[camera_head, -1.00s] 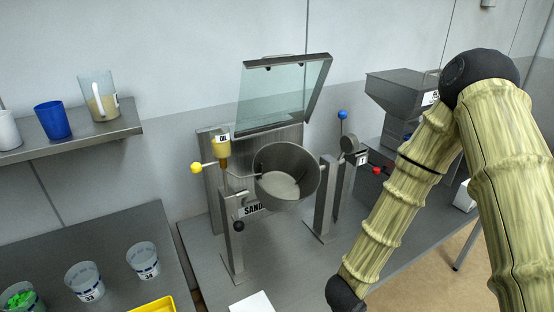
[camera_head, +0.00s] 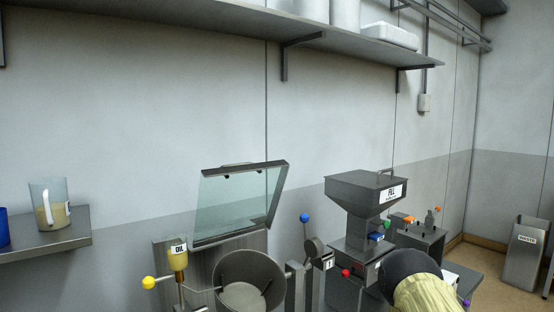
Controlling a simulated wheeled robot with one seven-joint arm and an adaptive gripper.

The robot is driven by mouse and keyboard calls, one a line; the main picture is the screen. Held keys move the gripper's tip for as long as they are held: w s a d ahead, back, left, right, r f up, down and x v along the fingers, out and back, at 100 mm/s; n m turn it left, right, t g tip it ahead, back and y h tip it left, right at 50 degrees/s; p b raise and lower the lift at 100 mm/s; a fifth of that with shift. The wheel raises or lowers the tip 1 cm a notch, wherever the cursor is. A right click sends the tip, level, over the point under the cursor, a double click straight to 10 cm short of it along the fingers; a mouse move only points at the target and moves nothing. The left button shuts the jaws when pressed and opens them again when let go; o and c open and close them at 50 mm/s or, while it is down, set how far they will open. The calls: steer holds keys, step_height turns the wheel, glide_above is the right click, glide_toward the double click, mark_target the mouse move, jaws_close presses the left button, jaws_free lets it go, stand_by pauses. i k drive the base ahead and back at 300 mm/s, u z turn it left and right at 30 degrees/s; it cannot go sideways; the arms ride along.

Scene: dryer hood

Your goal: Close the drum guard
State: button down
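The drum guard (camera_head: 237,203) is a clear panel in a grey metal frame with a small handle on its top edge. It stands raised and tilted back above the drum. The drum (camera_head: 247,283) is a grey metal bowl, open at the top, and its lower part is cut off by the bottom edge of the picture. Part of my arm shows at the bottom right, to the right of the drum and guard. My gripper is out of the picture.
A yellow-knobbed lever (camera_head: 149,283) and the oil cup (camera_head: 177,256) stand left of the drum. A blue-knobbed lever (camera_head: 305,218) stands right of it. The fill hopper (camera_head: 364,194) is farther right. A shelf (camera_head: 230,22) runs along the wall above. A waste bin (camera_head: 527,257) stands far right.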

mark_target(225, 170)
steer(key=z, duration=1.4)
steer(key=k, duration=0.7)
steer(key=u, duration=1.15)
